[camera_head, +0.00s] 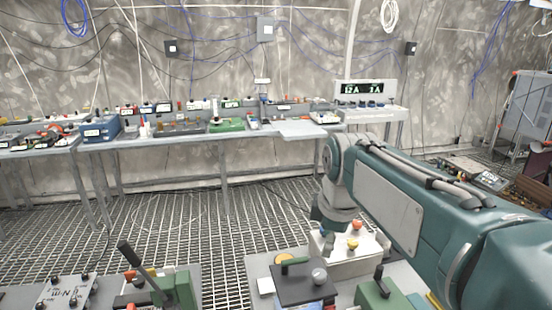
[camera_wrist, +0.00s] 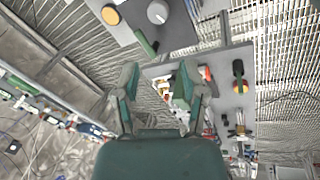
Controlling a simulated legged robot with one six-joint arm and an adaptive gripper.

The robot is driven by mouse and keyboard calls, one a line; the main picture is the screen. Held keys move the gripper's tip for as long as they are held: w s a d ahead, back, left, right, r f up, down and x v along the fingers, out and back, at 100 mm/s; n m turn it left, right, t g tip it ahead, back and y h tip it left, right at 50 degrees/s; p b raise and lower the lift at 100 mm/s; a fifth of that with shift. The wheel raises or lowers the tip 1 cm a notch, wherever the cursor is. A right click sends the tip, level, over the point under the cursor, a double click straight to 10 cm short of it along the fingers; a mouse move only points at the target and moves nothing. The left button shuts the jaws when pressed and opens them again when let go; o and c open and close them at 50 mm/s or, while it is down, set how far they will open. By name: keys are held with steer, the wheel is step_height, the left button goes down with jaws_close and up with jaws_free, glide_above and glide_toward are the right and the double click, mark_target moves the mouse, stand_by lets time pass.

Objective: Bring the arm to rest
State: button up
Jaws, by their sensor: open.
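My gripper (camera_wrist: 160,88) shows in the wrist view with its two teal fingers spread apart and nothing between them. In the head view my arm reaches in from the lower right and bends down at a joint above a light control box (camera_head: 345,262). The gripper's fingertips cannot be made out there. In the wrist view a grey panel with an orange button and a pale knob (camera_wrist: 157,12) lies beyond the fingers. A second panel with red and yellow buttons (camera_wrist: 238,78) lies to the right.
A long workbench (camera_head: 180,137) with several devices runs along the back wall. A lit display unit (camera_head: 363,92) stands at its right end. Close in front are a bench with a dark box (camera_head: 302,285) and a lever device (camera_head: 160,288). The grated floor (camera_head: 200,230) between is clear.

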steer(key=s+d+f+m+t, duration=0.1)
steer(key=s+d+f+m, duration=0.1)
steer(key=s+f+m, duration=0.2)
steer(key=s+d+f+m+t, duration=0.1)
steer(key=s+f+m, duration=0.2)
steer(key=s+m, duration=0.8)
steer(key=shift+s+d+f, duration=0.35)
steer(key=shift+s+d, duration=0.05)
steer(key=shift+s, duration=0.65)
